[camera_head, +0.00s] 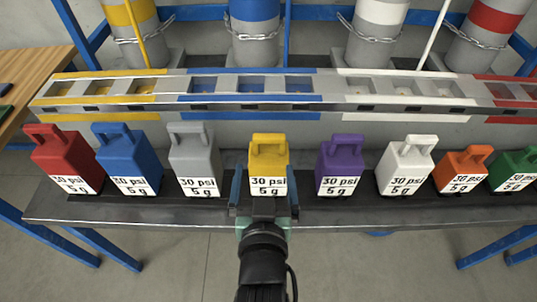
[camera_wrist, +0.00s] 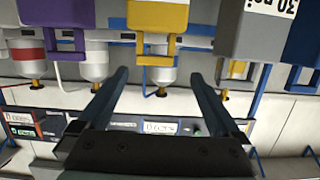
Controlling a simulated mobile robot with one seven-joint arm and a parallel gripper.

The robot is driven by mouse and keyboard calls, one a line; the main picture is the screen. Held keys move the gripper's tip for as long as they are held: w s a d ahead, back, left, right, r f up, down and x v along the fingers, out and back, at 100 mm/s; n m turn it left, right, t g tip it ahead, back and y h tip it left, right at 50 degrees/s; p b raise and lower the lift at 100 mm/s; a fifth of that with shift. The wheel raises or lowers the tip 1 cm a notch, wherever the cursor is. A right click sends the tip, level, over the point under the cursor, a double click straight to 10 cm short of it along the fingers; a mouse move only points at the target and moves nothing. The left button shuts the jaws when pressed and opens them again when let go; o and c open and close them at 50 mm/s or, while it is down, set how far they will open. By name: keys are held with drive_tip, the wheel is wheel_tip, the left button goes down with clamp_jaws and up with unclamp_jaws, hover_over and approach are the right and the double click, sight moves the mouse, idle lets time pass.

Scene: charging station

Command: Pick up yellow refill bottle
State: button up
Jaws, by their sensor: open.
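The yellow refill bottle (camera_head: 268,153), with a handle on top and a "30 psi 5 g" label, stands upright in the bottle row on the dark shelf. In the head view my gripper (camera_head: 264,175) is in front of it, one finger to each side. The wrist view looks upside down: the yellow bottle (camera_wrist: 158,14) is at the top centre, its handle hanging below. My open gripper (camera_wrist: 160,75) has nothing between its fingers there. The bottle appears beyond the fingertips, and I see no contact.
A grey bottle (camera_head: 194,160) stands left of the yellow one and a purple bottle (camera_head: 341,165) right, with gaps between. Red, blue, white, orange and green bottles fill the row. Behind is a metal rack (camera_head: 330,103) with coloured sections, then chained cylinders (camera_head: 255,40).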

sight(269, 161)
drive_tip(key=s+r+g+p, duration=0.1)
drive_tip(key=s+g+p, duration=0.1)
drive_tip(key=s+p, duration=0.35)
drive_tip(key=x, duration=0.3)
drive_tip(key=p+x, duration=0.1)
drive_tip(key=x, duration=0.5)
drive_tip(key=shift+w+d+r+p, duration=0.15)
drive_tip(key=shift+d+r+p, duration=0.1)
drive_tip(key=shift+r+p, duration=0.15)
drive_tip(key=shift+f+x, duration=0.2)
drive_tip(key=shift+x, duration=2.45)
drive_tip(key=shift+d, duration=0.15)
drive_tip(key=shift+c, duration=0.2)
clamp_jaws()
drive_tip(key=shift+r, duration=0.3)
